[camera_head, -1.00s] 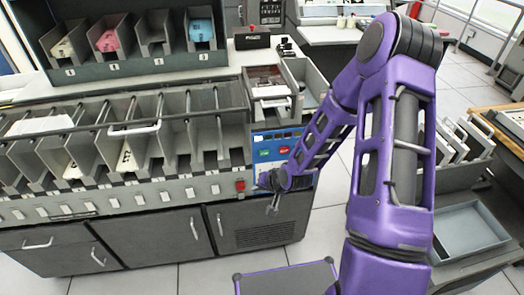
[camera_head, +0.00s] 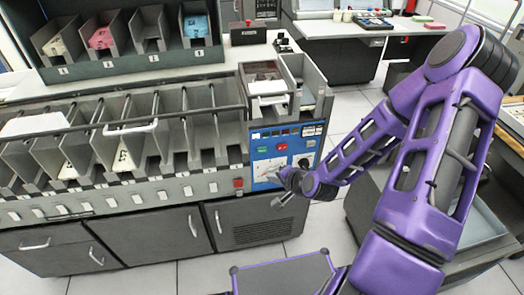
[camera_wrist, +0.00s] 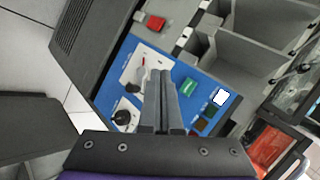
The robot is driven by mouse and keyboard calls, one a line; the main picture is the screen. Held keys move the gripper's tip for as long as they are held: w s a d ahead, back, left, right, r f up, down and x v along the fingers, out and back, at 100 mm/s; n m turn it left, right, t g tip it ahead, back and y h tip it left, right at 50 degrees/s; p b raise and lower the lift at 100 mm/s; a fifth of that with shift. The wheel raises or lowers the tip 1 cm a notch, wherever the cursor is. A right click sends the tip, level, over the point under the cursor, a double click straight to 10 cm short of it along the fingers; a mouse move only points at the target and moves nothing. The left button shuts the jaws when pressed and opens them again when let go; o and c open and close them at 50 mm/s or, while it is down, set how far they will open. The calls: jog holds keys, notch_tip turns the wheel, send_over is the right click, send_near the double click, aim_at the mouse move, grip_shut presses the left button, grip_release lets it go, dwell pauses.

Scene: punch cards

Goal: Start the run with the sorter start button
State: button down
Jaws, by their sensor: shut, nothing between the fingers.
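The sorter's blue control panel (camera_head: 268,168) is on the front at the machine's right end. It carries a green button (camera_head: 263,149), which also shows in the wrist view (camera_wrist: 189,87), and a red button (camera_head: 282,147). I cannot read the labels, so I cannot tell by text which is the start button. My gripper (camera_head: 280,188) is in front of the panel's lower part, below the green button. In the wrist view my gripper (camera_wrist: 160,76) is shut and empty, its fingers hiding part of the panel. I cannot tell if it touches the panel.
A red square button (camera_head: 238,183) sits on the sorter's front edge, left of the panel. Card pockets (camera_head: 120,150) run along the sorter to the left. The card hopper (camera_head: 267,88) stands above the panel. Grey cabinet doors (camera_head: 155,235) are below. Open floor (camera_head: 325,225) lies to the right.

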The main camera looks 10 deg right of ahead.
aim_at(262, 150)
jog(key=shift+w, duration=4.35)
jog(key=shift+w+b, duration=0.35)
jog(key=shift+w, duration=0.05)
